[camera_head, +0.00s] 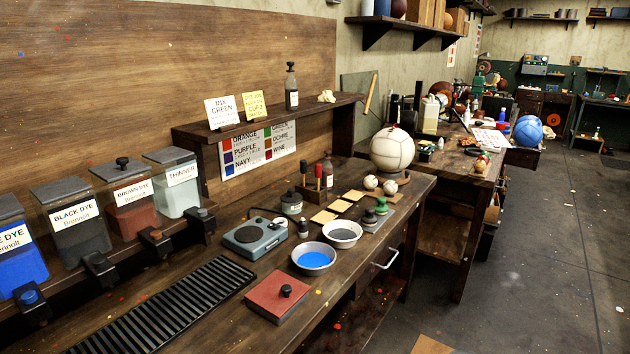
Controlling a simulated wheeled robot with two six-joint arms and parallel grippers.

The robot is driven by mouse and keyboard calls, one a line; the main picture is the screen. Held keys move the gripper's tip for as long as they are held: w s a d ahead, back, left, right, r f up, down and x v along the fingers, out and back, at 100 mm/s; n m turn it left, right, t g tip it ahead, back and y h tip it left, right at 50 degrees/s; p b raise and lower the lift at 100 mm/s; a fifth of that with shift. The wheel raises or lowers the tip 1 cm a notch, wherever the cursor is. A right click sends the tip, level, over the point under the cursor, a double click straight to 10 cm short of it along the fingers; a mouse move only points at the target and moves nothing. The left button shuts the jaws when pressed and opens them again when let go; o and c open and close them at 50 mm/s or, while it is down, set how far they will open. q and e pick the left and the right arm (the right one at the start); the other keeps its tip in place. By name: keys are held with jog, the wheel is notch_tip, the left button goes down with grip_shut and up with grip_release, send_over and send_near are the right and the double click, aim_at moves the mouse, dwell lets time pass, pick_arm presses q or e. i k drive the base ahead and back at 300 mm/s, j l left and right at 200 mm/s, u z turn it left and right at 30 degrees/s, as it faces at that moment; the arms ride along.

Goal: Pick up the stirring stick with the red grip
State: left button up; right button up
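A stick with a red grip (318,171) stands upright among the small items on the workbench, right of a dark-handled stick (304,169). Both appear to stand in a small dark holder (311,193); their lower ends are hidden. A bottle with reddish contents (328,170) stands close behind and to the right of the red grip. Neither of my grippers is in view.
A bowl of blue liquid (314,259), a grey-filled bowl (342,234), a small scale-like device (253,238) and a red slab with a black knob (279,297) occupy the bench (215,318) in front. A white ball (392,150) stands to the right. Labelled dye tanks (78,228) line the left.

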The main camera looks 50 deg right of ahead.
aim_at(318, 167)
jog(key=z, duration=1.65)
